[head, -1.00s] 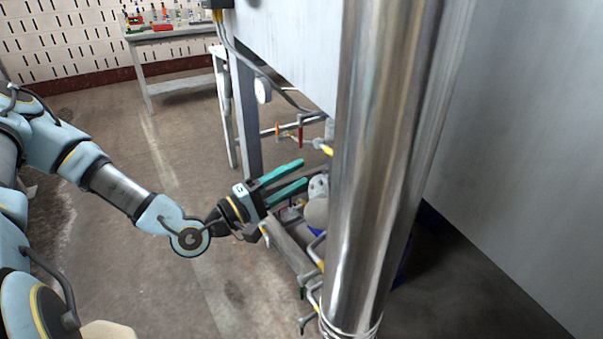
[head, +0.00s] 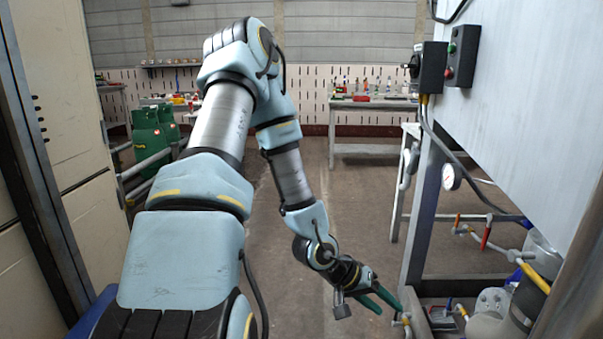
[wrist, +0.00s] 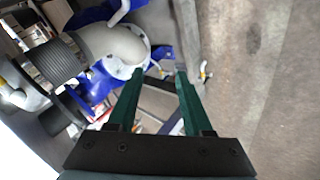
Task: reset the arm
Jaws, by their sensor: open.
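My gripper (head: 386,302) is at the end of my blue and grey arm, low at the lower right of the head view, beside the frame of the machine. In the wrist view its two green fingers (wrist: 160,92) stand apart with nothing held between them. Beyond the fingertips are a grey pipe elbow with a flange (wrist: 115,45) and blue parts. The fingertips overlap these parts in the picture; I cannot tell the distance. In the head view the fingers are small and partly overlapping.
A grey machine (head: 525,120) with a control box (head: 462,57), gauge (head: 452,177) and pipes stands at the right. Green gas cylinders (head: 150,142) stand at the left, near beige cabinets (head: 60,110). A workbench (head: 375,104) is at the back. The middle floor is open.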

